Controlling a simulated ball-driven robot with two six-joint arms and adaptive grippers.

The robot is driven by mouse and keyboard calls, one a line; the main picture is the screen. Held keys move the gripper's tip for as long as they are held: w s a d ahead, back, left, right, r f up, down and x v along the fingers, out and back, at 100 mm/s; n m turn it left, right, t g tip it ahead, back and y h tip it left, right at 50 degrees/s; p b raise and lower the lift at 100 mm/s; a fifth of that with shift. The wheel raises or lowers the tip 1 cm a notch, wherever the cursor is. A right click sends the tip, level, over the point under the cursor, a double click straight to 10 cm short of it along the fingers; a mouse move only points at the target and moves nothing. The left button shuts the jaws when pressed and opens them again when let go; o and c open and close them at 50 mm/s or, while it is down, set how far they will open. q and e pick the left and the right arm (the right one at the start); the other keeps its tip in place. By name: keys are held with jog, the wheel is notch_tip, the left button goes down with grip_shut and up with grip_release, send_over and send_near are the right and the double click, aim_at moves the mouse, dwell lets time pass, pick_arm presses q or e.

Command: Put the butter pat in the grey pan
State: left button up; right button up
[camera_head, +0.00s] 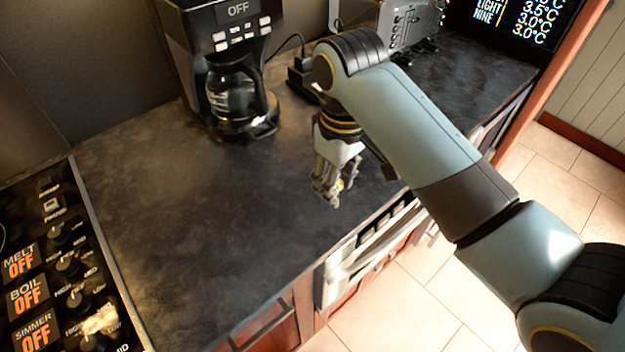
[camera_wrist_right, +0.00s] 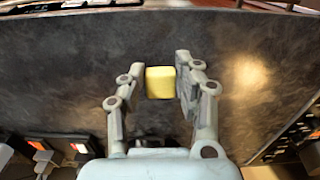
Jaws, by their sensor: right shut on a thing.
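My right gripper (camera_head: 331,188) is above the dark counter, near its front edge, pointing down. In the right wrist view, the yellow butter pat (camera_wrist_right: 160,82) is between the fingertips of the right gripper (camera_wrist_right: 157,80), which is shut on it. In the head view the pat is mostly hidden by the fingers. I cannot tell how far it is above the counter. The grey pan is not in either view. My left gripper is not in view.
A coffee maker (camera_head: 228,65) with a glass carafe stands at the back of the counter (camera_head: 190,215). A metal appliance (camera_head: 410,25) is behind my right arm. A stove control panel (camera_head: 65,270) is at the left. The middle counter is clear.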

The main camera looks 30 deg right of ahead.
jog(key=s+d+r, duration=0.2)
jog(key=s+r, duration=0.1)
jog(key=s, duration=0.1)
jog(key=shift+s, duration=0.4)
jog(key=shift+b, duration=0.35)
